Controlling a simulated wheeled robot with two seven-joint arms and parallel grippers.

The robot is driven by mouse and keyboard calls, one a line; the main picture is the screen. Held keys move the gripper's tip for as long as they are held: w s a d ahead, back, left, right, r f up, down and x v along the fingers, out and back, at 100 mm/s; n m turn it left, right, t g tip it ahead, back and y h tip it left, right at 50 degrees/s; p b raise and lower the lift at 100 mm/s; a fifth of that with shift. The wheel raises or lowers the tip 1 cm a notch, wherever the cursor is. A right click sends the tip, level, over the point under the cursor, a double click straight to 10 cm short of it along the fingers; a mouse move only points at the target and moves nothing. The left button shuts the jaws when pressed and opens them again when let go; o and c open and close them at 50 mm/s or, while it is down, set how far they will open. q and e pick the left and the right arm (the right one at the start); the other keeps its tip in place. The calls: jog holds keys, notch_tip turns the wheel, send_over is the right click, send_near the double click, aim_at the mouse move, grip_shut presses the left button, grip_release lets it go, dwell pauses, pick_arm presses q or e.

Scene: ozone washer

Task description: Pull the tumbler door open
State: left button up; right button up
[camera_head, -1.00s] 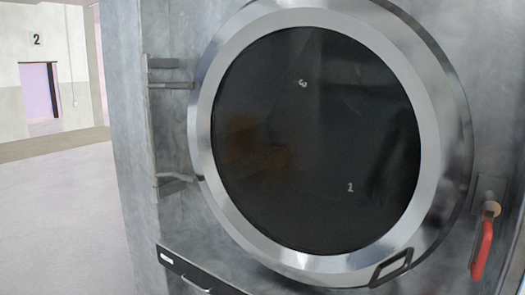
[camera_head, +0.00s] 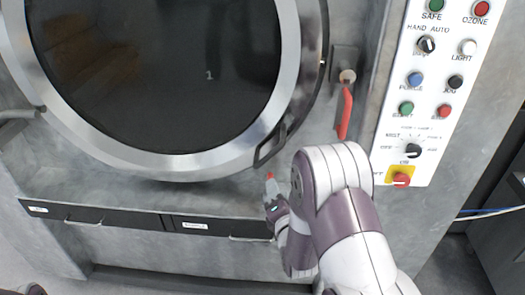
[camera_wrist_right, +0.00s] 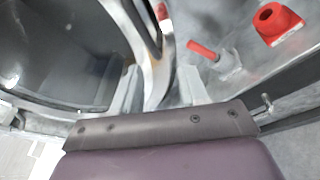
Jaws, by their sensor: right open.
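The tumbler door (camera_head: 183,165) is a round steel ring with dark glass, and it looks shut in the head view. Its looped handle (camera_head: 270,146) sits at the lower right of the ring. The dark door glass (camera_wrist_right: 60,45) shows at left there. My left gripper is not seen.
A red lever (camera_head: 345,113) hangs right of the door, close above my right arm. A white control panel (camera_head: 428,95) with buttons and knobs stands further right. Dark drawers (camera_head: 120,219) with bar handles run below the door.

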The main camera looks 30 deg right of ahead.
aim_at(270, 158)
jog(key=w+d+n+p, duration=0.1)
jog(key=w, duration=0.3)
jog(key=w+d+r+n+p, duration=0.1)
jog(key=w, duration=0.3)
jog(key=w+d+r+t+p, duration=0.1)
jog(key=w, duration=0.3)
jog(key=shift+w+d+n, duration=0.1)
jog(key=shift+d+n, duration=0.3)
grip_shut()
